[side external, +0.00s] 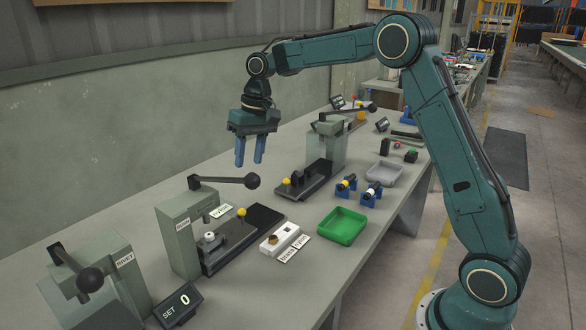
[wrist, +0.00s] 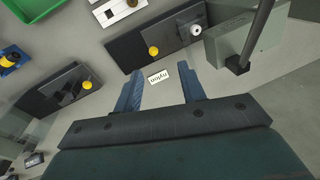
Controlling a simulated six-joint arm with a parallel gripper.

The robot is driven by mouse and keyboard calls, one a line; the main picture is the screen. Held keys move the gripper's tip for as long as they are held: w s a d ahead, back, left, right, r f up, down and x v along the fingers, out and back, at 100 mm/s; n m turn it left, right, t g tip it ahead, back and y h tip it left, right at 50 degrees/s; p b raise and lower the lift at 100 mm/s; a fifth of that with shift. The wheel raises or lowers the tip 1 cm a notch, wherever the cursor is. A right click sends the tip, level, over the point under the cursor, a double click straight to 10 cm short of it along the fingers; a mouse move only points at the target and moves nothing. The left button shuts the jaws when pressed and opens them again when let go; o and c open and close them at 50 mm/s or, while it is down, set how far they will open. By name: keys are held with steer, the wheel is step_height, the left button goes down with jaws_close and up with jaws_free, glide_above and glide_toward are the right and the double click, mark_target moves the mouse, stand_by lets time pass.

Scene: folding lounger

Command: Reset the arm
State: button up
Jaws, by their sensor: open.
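My gripper (side external: 249,153) hangs from my teal arm above the left part of the bench, pointing down. Its two blue fingers are apart with nothing between them. In the wrist view my gripper (wrist: 160,90) also shows open and empty, with a "nylon" label (wrist: 158,77) lying on the bench below, near the fingertips. No finger touches anything.
Below stand a grey press (side external: 177,235) with a black-knobbed lever, another press (side external: 325,140) farther back, and a "RIVET" press (side external: 95,275) in front. A green tray (side external: 342,226), grey tray (side external: 384,173), white block (side external: 279,239) and "SET 0" display (side external: 178,304) share the bench.

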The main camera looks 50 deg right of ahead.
steer(key=s+a+r+n+t, duration=0.1)
steer(key=s+a+r, duration=0.1)
steer(key=s+r, duration=0.5)
steer(key=s+a+r+t, duration=0.1)
steer(key=s+a+r, duration=0.1)
steer(key=s, duration=0.8)
steer(key=s+d+f+n+t+h, duration=0.1)
steer(key=s+f, duration=0.3)
steer(key=s, duration=1.3)
steer(key=shift+s+f+t+h, duration=0.15)
steer(key=shift+s+t+h, duration=0.3)
steer(key=shift+t, duration=0.35)
